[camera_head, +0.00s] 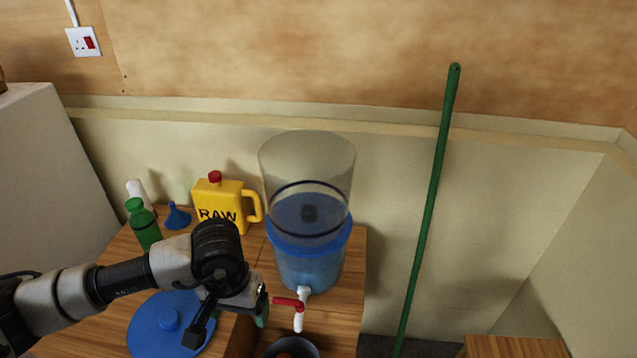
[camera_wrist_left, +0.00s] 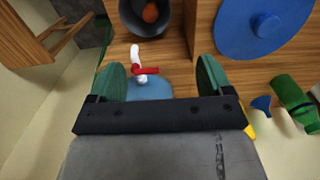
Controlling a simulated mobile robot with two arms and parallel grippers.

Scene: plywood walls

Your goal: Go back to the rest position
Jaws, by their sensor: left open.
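My left gripper (camera_head: 232,318) reaches in from the left in the head view, over the front of the wooden table (camera_head: 345,301). In the left wrist view my left gripper (camera_wrist_left: 161,80) has its two green finger pads wide apart with nothing held between them. The red-handled white tap (camera_wrist_left: 139,70) of the water dispenser shows between and beyond the pads. In the head view the tap (camera_head: 297,306) is just right of the gripper, and I cannot tell whether they touch. The dispenser (camera_head: 308,262) has a clear upper container and a blue lower one. My right gripper is not in view.
A blue lid (camera_head: 150,328) lies on the table under my left arm. A yellow RAW jug (camera_head: 222,203), a green bottle (camera_head: 144,226) and a blue funnel (camera_head: 178,216) stand behind. A dark pot (camera_wrist_left: 145,16) holds an orange-brown item. A green pole (camera_head: 428,210) leans on the wall.

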